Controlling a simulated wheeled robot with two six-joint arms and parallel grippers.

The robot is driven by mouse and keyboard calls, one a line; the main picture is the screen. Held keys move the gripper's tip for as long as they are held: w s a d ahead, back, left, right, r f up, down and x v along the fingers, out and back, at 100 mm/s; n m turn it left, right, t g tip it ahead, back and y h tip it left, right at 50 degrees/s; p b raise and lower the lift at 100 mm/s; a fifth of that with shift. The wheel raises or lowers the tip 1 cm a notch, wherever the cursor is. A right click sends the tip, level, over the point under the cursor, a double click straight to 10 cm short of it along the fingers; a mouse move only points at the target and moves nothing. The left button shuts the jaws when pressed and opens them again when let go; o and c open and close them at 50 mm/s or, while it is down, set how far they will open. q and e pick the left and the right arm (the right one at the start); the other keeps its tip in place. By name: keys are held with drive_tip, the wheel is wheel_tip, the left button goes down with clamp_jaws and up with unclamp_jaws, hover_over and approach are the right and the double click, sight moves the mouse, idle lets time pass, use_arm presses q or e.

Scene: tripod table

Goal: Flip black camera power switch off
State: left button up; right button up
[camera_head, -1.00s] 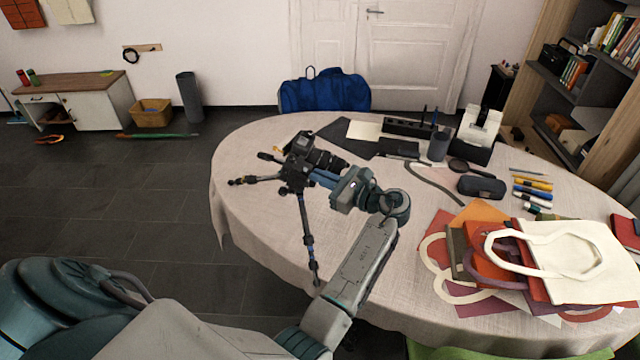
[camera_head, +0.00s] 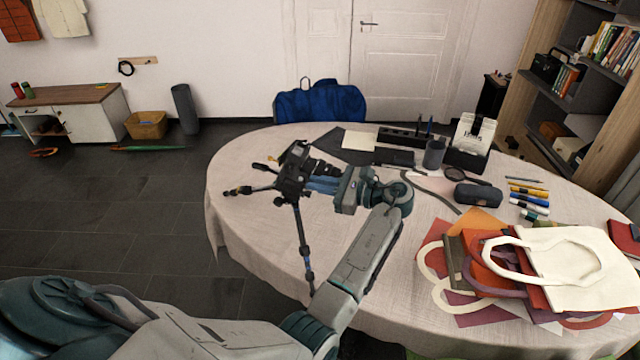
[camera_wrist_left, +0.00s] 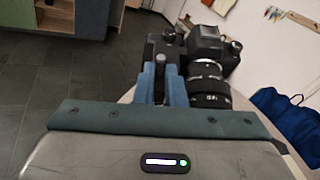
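The black camera (camera_head: 297,160) sits on a small black tripod (camera_head: 302,228) with spread legs at the left part of the table. My left gripper (camera_head: 312,184) reaches in beside the lens, at the tripod head. Its two blue fingers (camera_wrist_left: 160,85) stand either side of a dark upright knob in the wrist view; whether they touch it I cannot tell. The power switch is too small to make out. My right gripper is out of view.
The round table (camera_head: 260,225) has a pale cloth. Tote bags and coloured sheets (camera_head: 570,265) lie at the right. A glasses case (camera_head: 478,194), pens, a dark cup (camera_head: 433,154) and a white card holder stand behind. A blue bag (camera_head: 320,102) is beyond the table.

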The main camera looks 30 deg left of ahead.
use_arm(q)
drive_tip(key=shift+o, duration=1.4)
drive_tip(key=shift+a, duration=0.1)
drive_tip(key=w+d+b, duration=0.2)
drive_tip(key=d+b, duration=0.1)
drive_tip(key=d, duration=0.7)
drive_tip(key=shift+d+r+b, duration=0.35)
drive_tip(key=shift+r, duration=0.05)
